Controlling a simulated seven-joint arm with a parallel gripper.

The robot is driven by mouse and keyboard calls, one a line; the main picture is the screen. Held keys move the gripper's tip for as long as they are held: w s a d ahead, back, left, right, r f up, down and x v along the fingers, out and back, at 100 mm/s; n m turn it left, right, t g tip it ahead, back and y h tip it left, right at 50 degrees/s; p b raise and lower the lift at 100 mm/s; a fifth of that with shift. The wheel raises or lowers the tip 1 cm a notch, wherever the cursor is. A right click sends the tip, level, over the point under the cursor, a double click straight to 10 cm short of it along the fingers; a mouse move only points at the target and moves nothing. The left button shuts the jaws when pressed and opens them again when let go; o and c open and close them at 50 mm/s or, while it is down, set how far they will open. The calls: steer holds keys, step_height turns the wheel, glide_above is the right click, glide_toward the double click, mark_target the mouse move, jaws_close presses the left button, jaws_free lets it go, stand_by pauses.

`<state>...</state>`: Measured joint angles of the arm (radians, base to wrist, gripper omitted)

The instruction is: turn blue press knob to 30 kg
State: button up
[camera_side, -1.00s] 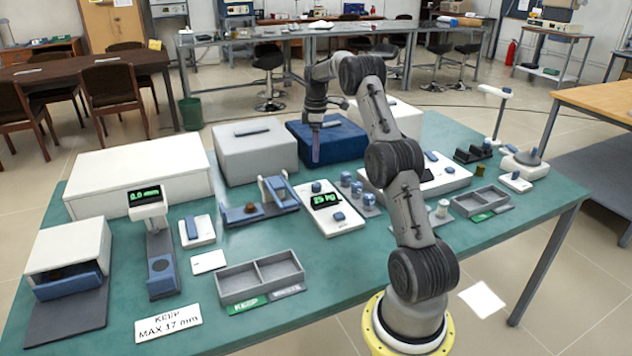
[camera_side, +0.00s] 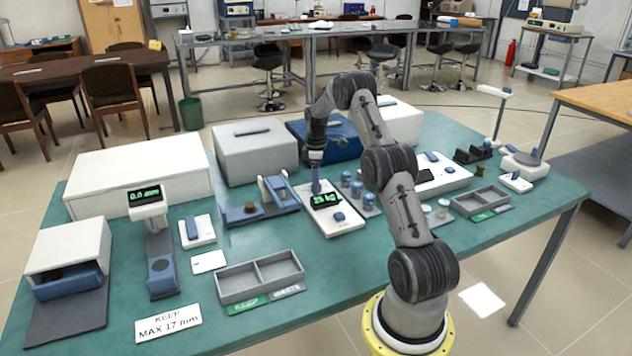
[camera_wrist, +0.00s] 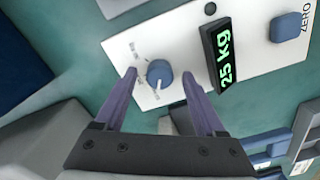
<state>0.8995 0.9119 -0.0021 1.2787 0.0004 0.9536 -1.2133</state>
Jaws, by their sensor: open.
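The blue knob (camera_wrist: 159,73) is round with a pale pointer mark. It sits on a white panel (camera_wrist: 175,45) with small printed marks around it. The panel's dark display (camera_wrist: 224,58) reads "25 kg" in green. My gripper (camera_wrist: 160,76) is open, its two purple fingers on either side of the knob in the wrist view; I cannot tell if they touch it. In the side view my gripper (camera_side: 316,188) points down at the panel's far end. There the fingers hide the knob and partly cover the display (camera_side: 325,200).
A blue ZERO button (camera_wrist: 289,27) is on the same panel. In the side view, a blue press-like stand (camera_side: 272,195) is just left of the panel and several small blue-topped cylinders (camera_side: 357,190) are just right. A dark blue box (camera_side: 338,148) stands behind.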

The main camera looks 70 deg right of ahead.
jaws_close()
steer(key=shift+r+m, duration=0.1)
steer(key=shift+m, duration=0.3)
steer(key=m, duration=0.4)
steer(key=shift+m, duration=0.4)
steer(key=m, duration=1.2)
steer(key=shift+m, duration=0.4)
steer(key=m, duration=0.5)
steer(key=shift+d, duration=0.1)
steer(key=shift+m, duration=0.4)
